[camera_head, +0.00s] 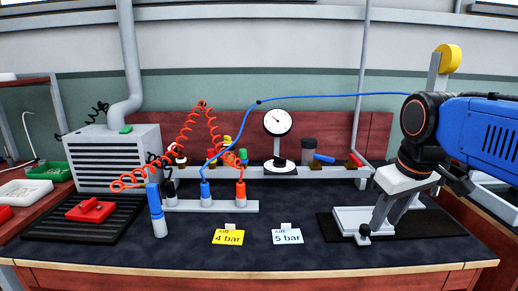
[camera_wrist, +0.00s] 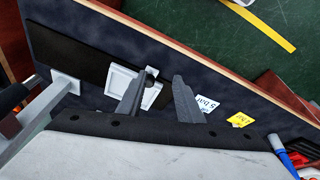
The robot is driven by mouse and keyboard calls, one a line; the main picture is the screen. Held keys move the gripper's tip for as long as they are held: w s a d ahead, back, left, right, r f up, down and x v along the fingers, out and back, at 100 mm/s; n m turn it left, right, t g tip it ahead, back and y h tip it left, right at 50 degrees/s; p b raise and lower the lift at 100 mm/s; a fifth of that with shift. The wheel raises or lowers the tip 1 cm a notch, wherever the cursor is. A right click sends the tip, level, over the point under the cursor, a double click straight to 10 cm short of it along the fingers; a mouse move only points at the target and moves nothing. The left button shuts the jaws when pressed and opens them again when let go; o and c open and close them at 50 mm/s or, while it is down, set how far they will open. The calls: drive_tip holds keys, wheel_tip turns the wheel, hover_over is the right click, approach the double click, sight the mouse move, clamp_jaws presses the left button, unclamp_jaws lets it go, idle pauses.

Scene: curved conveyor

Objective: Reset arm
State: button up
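My gripper (camera_head: 384,226) points down at the right end of the bench in the head view, over or in front of a white tray (camera_head: 352,216) on a black mat (camera_head: 445,224). In the wrist view the two fingers of my gripper (camera_wrist: 158,76) stand apart with nothing held between them. The white tray (camera_wrist: 119,80) and a black knob (camera_wrist: 151,71) show beyond the fingers. The height of the fingertips over the tray is unclear.
A yellow "4 bar" card (camera_head: 228,237) and a white "5 bar" card (camera_head: 287,236) stand at the front middle. The front middle bench top is mostly clear.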

drive_tip(key=s+f+m+t, duration=0.1)
drive_tip(key=s+f+m, duration=0.2)
drive_tip(key=s+f, duration=0.7)
wheel_tip(320, 180, down, 4)
drive_tip(key=shift+s+d+t, duration=0.2)
drive_tip(key=shift+d+t, duration=0.1)
